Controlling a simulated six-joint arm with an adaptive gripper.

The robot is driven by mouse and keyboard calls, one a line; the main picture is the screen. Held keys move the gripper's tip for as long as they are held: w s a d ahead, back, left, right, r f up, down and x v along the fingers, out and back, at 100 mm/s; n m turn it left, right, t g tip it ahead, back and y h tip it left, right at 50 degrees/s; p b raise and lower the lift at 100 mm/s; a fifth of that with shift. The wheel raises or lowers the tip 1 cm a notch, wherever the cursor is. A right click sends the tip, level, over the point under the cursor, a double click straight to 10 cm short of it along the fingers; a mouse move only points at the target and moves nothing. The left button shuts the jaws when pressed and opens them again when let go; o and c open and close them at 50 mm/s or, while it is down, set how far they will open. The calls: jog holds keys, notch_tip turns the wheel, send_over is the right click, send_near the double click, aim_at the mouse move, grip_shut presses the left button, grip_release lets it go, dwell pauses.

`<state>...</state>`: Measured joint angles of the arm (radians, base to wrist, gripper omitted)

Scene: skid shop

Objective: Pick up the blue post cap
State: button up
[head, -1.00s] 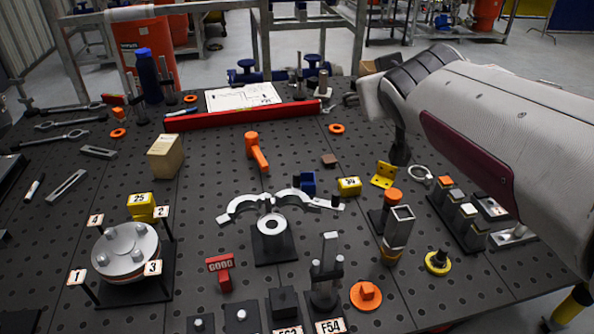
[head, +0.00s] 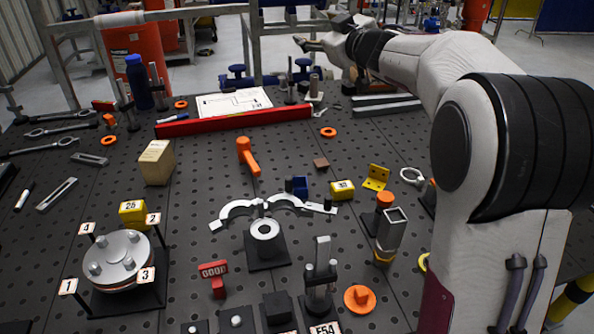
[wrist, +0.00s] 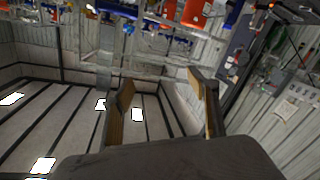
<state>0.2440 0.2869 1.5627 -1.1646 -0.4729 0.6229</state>
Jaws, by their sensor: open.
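A small blue piece (head: 300,186), which looks like the blue post cap, sits mid-table beside the right half of the silver open clamp ring (head: 285,204). Its exact shape is too small to tell. My gripper (wrist: 162,98) is open and empty in the wrist view, with two tan-padded fingers apart. That view shows the room's walls and racks, not the cap. In the head view my arm reaches to the far back of the table, with the gripper end high up and well away from the blue piece.
A yellow numbered block (head: 342,190) and a yellow bracket (head: 376,177) stand right of the cap. An orange-handled tool (head: 248,156) lies behind it. A grey square tube (head: 391,229) stands upright front right. A red bar (head: 240,121) crosses the back. Open table lies between.

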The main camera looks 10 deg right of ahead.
jog(key=w+a+f+n+g+y, duration=0.2)
jog(key=w+f+n+y, duration=0.25)
jog(key=f, duration=0.25)
jog(key=n+g+y, duration=0.3)
jog(key=g+y, duration=0.1)
jog(key=g, duration=0.4)
send_over(300, 185)
jog(key=w+d, duration=0.3)
notch_tip(300, 185, down, 21)
jog(key=s+f+g, duration=0.1)
jog(key=s+f, duration=0.1)
jog(key=f, duration=0.1)
jog(key=s+d+f+g, duration=0.1)
jog(key=s+f+g, duration=0.1)
jog(key=f, duration=0.1)
jog(key=s+d+f+n+g, duration=0.1)
jog(key=s+f, duration=0.1)
jog(key=f, duration=0.1)
jog(key=shift+s+f, duration=0.15)
jog(key=shift+s, duration=0.1)
jog(key=shift+x, duration=1.25)
jog(key=shift+a+f, duration=0.1)
